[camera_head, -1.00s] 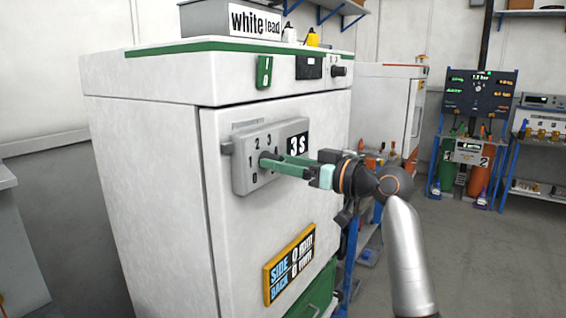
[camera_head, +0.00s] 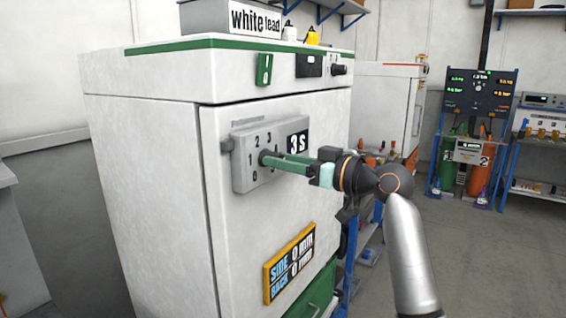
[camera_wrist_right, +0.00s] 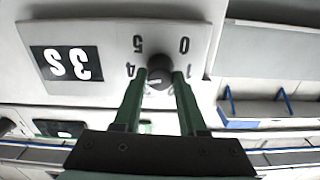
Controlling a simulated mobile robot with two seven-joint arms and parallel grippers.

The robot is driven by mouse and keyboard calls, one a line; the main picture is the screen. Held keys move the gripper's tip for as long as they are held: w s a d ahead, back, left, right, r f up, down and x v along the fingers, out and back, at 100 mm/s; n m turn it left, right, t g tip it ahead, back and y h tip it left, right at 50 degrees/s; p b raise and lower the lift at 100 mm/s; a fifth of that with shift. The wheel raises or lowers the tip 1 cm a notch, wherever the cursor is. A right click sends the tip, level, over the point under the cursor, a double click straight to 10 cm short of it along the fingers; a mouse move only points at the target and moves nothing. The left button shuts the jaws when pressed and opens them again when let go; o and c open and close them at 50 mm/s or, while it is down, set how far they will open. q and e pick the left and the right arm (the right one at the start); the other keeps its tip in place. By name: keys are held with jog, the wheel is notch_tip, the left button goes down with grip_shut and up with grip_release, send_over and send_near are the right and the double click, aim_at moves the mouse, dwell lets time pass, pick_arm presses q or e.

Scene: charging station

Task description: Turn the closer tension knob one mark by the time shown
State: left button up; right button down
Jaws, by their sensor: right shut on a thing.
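The dial plate (camera_head: 243,178) is a grey raised panel with numbers on the white cabinet's door. Its small dark tension knob (camera_head: 263,156) also shows in the right wrist view (camera_wrist_right: 159,66). My right gripper (camera_head: 270,158) has its green fingers shut on the knob, one on either side. In the wrist view 0, 5 and 4 read clearly upside down; the fingers partly cover other numbers. A pale mark shows on the knob, but I cannot tell which number it meets. A black display (camera_head: 298,142) beside the dial reads 3 S. My left gripper is out of view.
A box (camera_head: 243,20) marked white lead stands on top. A gauge board (camera_head: 478,95) is at the far right. Open floor lies at right.

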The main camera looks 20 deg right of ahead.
jog(key=shift+s+a+f+n+b, duration=0.1)
jog(key=shift+n+b, duration=1.85)
jog(key=shift+n, duration=3.05)
jog(key=shift+c, duration=2.3)
grip_release()
